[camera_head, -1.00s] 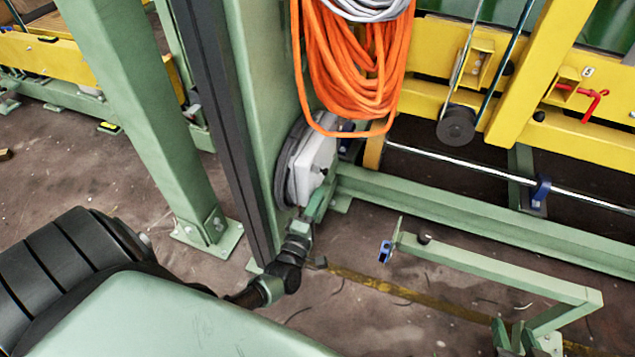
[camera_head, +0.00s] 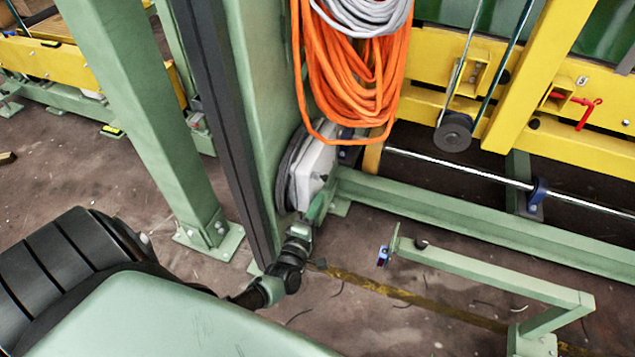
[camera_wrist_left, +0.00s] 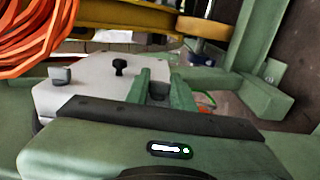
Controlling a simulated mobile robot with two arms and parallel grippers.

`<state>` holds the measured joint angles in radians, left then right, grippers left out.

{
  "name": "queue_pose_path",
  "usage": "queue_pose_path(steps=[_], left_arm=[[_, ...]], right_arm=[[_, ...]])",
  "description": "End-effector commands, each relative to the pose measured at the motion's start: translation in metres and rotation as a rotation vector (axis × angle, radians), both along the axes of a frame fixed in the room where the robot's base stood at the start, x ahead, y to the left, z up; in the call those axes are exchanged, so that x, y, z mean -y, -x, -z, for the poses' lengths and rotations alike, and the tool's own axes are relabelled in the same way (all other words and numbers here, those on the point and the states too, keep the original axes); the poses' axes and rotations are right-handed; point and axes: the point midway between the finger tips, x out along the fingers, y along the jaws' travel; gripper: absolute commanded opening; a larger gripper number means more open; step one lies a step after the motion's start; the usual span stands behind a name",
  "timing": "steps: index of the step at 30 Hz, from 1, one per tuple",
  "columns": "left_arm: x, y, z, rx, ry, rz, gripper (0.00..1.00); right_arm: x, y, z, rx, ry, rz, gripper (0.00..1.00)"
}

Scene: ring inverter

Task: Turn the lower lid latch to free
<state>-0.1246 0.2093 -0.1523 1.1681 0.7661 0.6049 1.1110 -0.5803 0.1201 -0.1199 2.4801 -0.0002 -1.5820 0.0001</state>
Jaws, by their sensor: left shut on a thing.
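A pale grey box with a lid (camera_head: 312,172) is mounted low on the green column. In the left wrist view its lid (camera_wrist_left: 100,78) fills the middle left, with a small black knob (camera_wrist_left: 119,66) standing upright on it. My left gripper (camera_head: 318,207) is at the lower end of the box. In the left wrist view its two green fingers (camera_wrist_left: 160,90) are shut around the lower lid latch (camera_wrist_left: 158,91), a small dark piece mostly hidden between them. The latch's angle is hard to tell. My right gripper is not in view.
An orange cable coil (camera_head: 350,75) hangs just above the box. A green floor beam (camera_head: 440,210) runs right from the column. A low green frame (camera_head: 490,273) with a blue-tipped end stands to the right. The floor between them is mostly clear.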

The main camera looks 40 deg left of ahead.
Motion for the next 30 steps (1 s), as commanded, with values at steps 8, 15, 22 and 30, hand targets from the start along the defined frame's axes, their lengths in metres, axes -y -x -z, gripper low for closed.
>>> queue_pose_path(steps=[8,15,22,30], left_arm=[[0.000,0.000,0.000,0.000,0.000,0.000,0.45],[0.000,0.002,0.000,0.000,0.000,0.000,0.45],[0.008,0.033,-0.001,-0.004,0.001,0.001,0.45],[0.017,0.070,-0.001,-0.002,0.000,0.001,0.45]], right_arm=[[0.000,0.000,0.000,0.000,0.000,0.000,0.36],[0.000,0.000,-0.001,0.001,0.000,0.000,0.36],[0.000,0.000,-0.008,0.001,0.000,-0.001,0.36],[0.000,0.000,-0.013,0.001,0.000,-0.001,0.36]])
